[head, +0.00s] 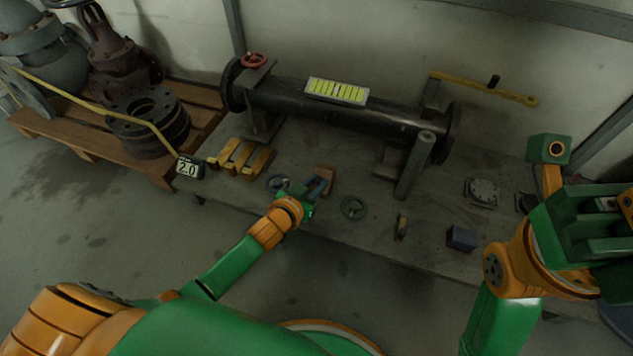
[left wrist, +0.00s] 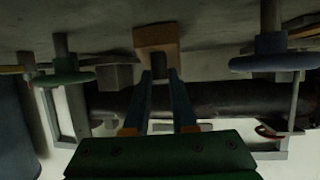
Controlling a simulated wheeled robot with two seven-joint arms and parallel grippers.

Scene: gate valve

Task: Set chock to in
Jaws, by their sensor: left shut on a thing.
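A small orange-brown block (head: 325,174), which looks like the chock, sits on the bench in front of the black pipe. In the left wrist view this block (left wrist: 157,38) has a short dark stem. My left gripper (head: 313,188) reaches it from the front. Its two blue fingers (left wrist: 160,82) are shut on the dark stem, with the block just beyond the fingertips. Part of the block is hidden behind the gripper in the head view. My right gripper (head: 612,204) is at the right edge, away from the block; its fingertips are unclear.
A blue handwheel (head: 278,183) and a green handwheel (head: 353,207) stand close on either side of my left gripper. The black pipe (head: 385,121) lies behind. Yellow blocks (head: 240,157) are to the left; a dark blue block (head: 462,238) is to the right.

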